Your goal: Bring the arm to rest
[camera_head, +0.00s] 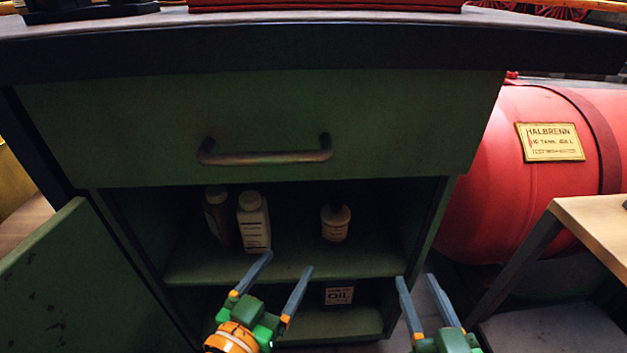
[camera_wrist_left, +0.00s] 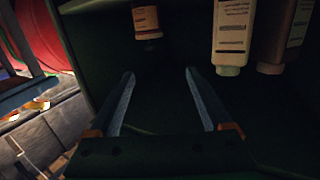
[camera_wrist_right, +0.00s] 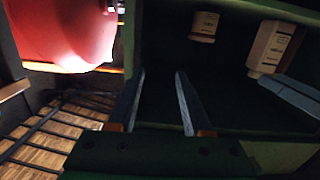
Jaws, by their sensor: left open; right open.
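My left gripper (camera_head: 279,279) is open and empty in front of the open green cabinet (camera_head: 260,120), near its shelf (camera_head: 290,264). In the left wrist view its two fingers (camera_wrist_left: 160,85) are spread apart with nothing between them. My right gripper (camera_head: 417,283) is open and empty at the cabinet's lower right side. In the right wrist view its fingers (camera_wrist_right: 160,82) are apart with nothing between them. On the shelf stand a white bottle (camera_head: 254,222), a darker bottle (camera_head: 217,214) behind it to the left, and a small labelled jar (camera_head: 335,222). Both grippers are apart from these.
The cabinet drawer with its handle (camera_head: 266,156) is closed. The cabinet door (camera_head: 85,285) stands open at the left. A box labelled OIL (camera_head: 339,295) sits in the lower compartment. A red tank (camera_head: 480,170) and a wooden-topped table (camera_head: 595,225) are at the right.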

